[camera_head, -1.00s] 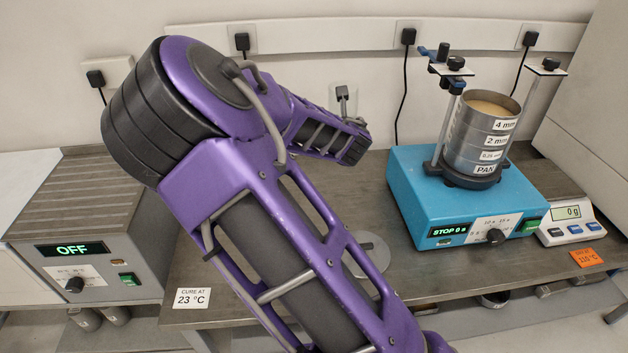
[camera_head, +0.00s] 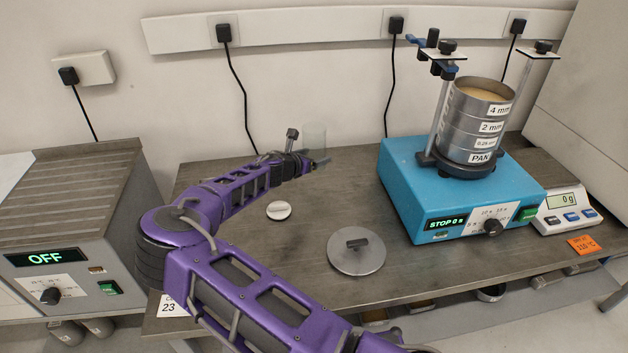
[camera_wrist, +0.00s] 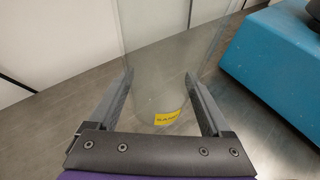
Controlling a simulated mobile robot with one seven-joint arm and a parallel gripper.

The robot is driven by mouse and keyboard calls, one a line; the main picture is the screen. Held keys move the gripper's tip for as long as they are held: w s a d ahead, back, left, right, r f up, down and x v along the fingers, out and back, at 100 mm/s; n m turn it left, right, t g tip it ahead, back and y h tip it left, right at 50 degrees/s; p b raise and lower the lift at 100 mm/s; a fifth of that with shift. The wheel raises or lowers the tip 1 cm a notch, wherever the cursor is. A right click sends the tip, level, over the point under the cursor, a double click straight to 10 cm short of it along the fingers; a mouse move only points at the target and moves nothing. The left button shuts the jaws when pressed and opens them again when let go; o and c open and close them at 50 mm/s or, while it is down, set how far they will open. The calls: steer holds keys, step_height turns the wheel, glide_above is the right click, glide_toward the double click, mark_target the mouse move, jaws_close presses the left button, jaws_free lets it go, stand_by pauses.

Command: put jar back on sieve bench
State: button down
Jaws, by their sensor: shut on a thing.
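A clear glass jar (camera_head: 314,140) is between the fingers of my gripper (camera_head: 316,162), which is shut on it, over the back part of the sieve bench (camera_head: 340,190). In the wrist view the jar (camera_wrist: 172,60) stands upright between both fingers of my gripper (camera_wrist: 158,95), with a yellow label low on its side. The jar looks empty. I cannot tell whether its base touches the bench top.
A blue sieve shaker (camera_head: 420,195) with a sieve stack (camera_head: 470,125) stands right of the jar. A round metal lid (camera_head: 357,262) and a small white lid (camera_head: 279,210) lie on the bench. A scale (camera_head: 566,210) is far right, an oven (camera_head: 75,235) left.

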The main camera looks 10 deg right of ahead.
steer(key=shift+f+b, duration=0.3)
steer(key=shift+f, duration=3)
steer(key=shift+f, duration=0.1)
steer(key=shift+f, duration=0.15)
jaws_free()
steer(key=shift+r, duration=0.35)
steer(key=p+v, duration=0.1)
steer(key=v, duration=1.1)
steer(key=shift+d+f, duration=0.1)
